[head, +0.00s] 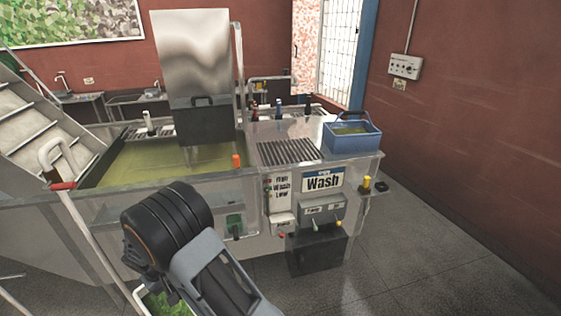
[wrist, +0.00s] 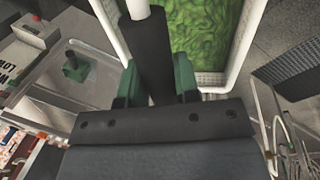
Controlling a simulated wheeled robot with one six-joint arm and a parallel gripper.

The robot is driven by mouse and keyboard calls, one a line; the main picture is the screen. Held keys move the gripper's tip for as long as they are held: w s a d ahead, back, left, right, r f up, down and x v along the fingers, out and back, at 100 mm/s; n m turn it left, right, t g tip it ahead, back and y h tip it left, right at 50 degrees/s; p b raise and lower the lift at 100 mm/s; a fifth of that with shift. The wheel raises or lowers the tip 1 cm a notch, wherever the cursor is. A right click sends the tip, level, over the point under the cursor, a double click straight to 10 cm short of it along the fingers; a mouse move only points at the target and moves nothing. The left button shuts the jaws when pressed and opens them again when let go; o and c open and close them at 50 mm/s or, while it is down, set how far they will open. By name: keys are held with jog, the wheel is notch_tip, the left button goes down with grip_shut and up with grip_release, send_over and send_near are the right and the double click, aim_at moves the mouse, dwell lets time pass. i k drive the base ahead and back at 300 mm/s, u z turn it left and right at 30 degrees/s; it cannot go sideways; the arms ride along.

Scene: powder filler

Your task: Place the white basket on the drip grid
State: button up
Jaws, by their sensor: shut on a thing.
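The white basket, full of green leaves, shows in the wrist view (wrist: 215,82) with its white rim around the leaves. Part of it also shows in the head view, low and left of centre (head: 142,293), mostly hidden behind my arm. My gripper (wrist: 158,85), with green fingers, is shut on the basket's dark handle (wrist: 150,45). The drip grid (head: 288,151) is a dark slatted panel on the machine's top, right of the liquid-filled tank. It is bare. The basket is in front of the machine, away from the grid.
A blue basket (head: 351,136) stands just right of the grid. Several bottles (head: 279,107) stand behind it. The yellow-green tank (head: 160,162) lies to the left, under a raised metal lid (head: 195,60). An orange knob (head: 236,160) sticks up at the tank's front edge.

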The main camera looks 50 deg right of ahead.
aim_at(286, 155)
jog(key=z, duration=0.45)
jog(key=k, duration=0.55)
jog(key=z, duration=1.2)
jog(key=i, duration=0.65)
jog(key=z, duration=0.05)
